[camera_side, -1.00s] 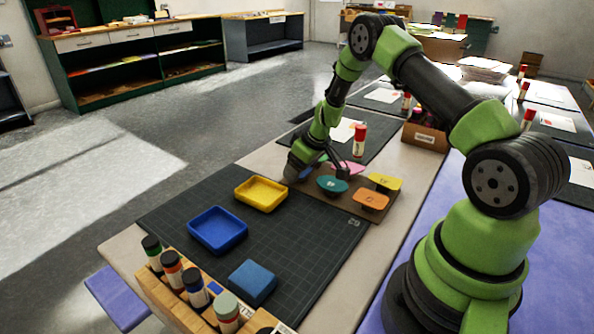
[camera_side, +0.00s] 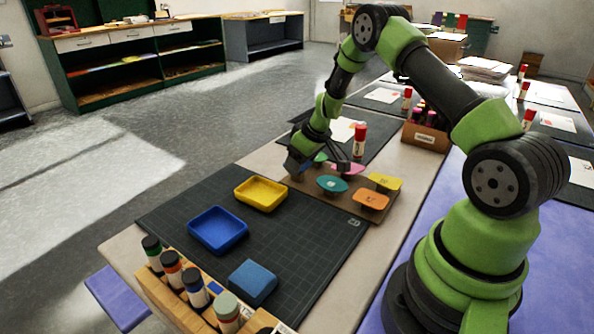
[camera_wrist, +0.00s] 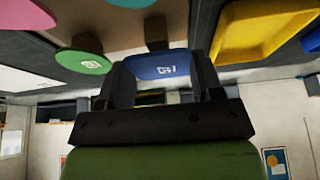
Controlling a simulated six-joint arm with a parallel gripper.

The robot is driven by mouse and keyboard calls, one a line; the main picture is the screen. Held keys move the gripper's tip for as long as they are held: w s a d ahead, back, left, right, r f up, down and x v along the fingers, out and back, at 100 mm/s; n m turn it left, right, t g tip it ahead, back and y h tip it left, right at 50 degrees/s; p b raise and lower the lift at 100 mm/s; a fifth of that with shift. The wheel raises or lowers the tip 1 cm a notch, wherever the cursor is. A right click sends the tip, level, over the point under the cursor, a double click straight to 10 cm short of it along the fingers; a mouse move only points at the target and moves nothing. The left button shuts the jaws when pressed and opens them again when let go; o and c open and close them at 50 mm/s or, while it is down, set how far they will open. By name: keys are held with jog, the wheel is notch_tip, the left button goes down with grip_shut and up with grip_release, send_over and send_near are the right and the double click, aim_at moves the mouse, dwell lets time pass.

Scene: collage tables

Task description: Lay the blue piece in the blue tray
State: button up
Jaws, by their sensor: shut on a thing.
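My gripper (camera_wrist: 161,78) is shut on the blue piece (camera_wrist: 160,65), a flat piece with a white label, held between the two fingers in the wrist view. In the side view my gripper (camera_side: 298,165) is over the left end of the brown board (camera_side: 345,199) and hides the blue piece. The blue tray (camera_side: 218,231) lies empty on the dark mat, nearer the camera than the gripper and to its left.
A yellow tray (camera_side: 261,193) lies between the gripper and the blue tray. Teal (camera_side: 332,184), pink (camera_side: 348,168), yellow (camera_side: 385,182), orange (camera_side: 370,201) and green (camera_side: 320,157) pieces stand by the gripper. A blue block (camera_side: 252,283) and a bottle rack (camera_side: 178,300) are in front.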

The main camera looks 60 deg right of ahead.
jog(key=shift+r, duration=1.6)
jog(key=shift+a+r, duration=0.15)
jog(key=s+a+r, duration=0.4)
jog(key=a+r, duration=0.3)
jog(key=a, duration=0.2)
jog(key=s+a+r, duration=0.4)
jog(key=a+r, duration=0.3)
jog(key=a, duration=0.1)
jog(key=shift+m, duration=0.4)
jog(key=shift+w+a+f, duration=1.25)
jog(key=shift+w+f, duration=0.45)
jog(key=shift+f, duration=1.2)
jog(key=shift+w+a+f, duration=1.25)
jog(key=shift+w+f, duration=0.5)
jog(key=shift+f, duration=1.15)
jog(key=shift+w+a+f, duration=1.25)
jog(key=shift+w+f, duration=0.45)
jog(key=shift+f, duration=1.2)
jog(key=shift+f, duration=0.1)
jog(key=shift+f, duration=0.3)
